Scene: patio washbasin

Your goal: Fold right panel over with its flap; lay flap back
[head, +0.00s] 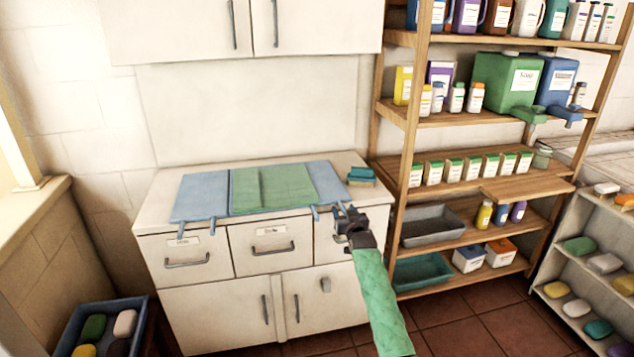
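A blue cloth (201,193) lies spread on the white cabinet top. Its middle is covered by green panels (288,186), with a narrower folded green strip (246,188) at their left. A blue strip (328,181) shows along the right side. Thin blue ties hang over the front edge at the left and right corners. My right gripper (348,214) is at the cabinet's front edge, by the cloth's right front corner and a tie. Its fingers are small and dark, and I cannot tell whether they hold the tie. My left gripper is out of view.
A teal and brown sponge (361,176) sits on the counter right of the cloth. A wooden shelf (470,186) with bottles and boxes stands close at the right. White wall cabinets (190,30) hang above. A bin of soaps (108,325) is at lower left.

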